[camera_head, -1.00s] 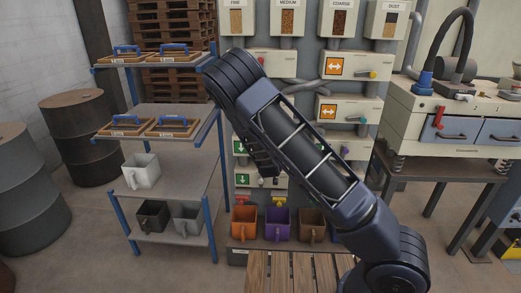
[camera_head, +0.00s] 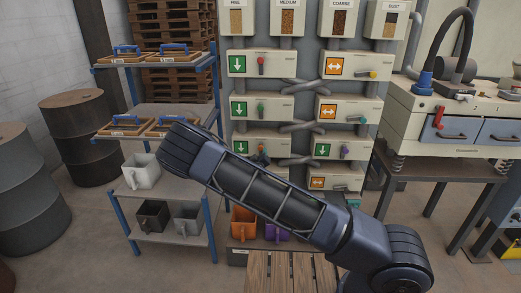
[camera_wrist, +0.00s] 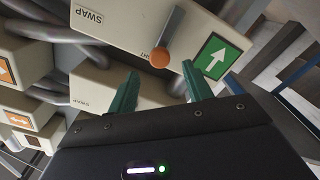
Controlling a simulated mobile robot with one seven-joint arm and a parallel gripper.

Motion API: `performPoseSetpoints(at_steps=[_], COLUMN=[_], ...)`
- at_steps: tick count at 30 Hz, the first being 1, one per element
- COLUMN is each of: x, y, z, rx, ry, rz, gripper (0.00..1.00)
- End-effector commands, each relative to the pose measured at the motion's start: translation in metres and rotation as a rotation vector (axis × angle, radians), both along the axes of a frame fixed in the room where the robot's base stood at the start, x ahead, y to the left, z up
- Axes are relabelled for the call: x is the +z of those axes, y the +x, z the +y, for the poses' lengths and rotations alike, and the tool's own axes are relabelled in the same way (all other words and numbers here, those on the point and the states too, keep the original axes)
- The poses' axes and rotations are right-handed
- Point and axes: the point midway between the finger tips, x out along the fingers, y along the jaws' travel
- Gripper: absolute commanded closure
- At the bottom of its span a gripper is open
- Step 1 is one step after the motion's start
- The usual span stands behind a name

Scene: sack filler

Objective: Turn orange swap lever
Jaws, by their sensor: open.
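In the wrist view the orange-tipped swap lever (camera_wrist: 160,55) stands out from a pale valve box (camera_wrist: 125,22) marked SWAP, with a green arrow sign (camera_wrist: 215,57) beside it. The lever's orange round end lies between the lines of my two green fingers, just beyond their tips. My gripper (camera_wrist: 158,80) is open and empty, and I see no contact with the lever.
Other valve boxes with levers stand close by, such as the red-lever box (camera_head: 283,63) and the purple-lever box (camera_head: 370,147). Crossing grey pipes (camera_head: 300,85) run between them. A blue-posted shelf (camera_head: 170,190) with trays and cups stands left. A slatted wooden surface (camera_head: 290,272) is below.

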Motion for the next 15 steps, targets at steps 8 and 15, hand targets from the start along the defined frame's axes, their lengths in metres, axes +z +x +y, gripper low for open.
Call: performPoseSetpoints(at_steps=[8, 15], x=[0.0, 0.0], y=[0.046, 0.065], z=[-0.001, 0.0], rx=[-0.001, -0.001], ry=[0.0, 0.001], rz=[-0.001, -0.001], gripper=[0.5, 0.5])
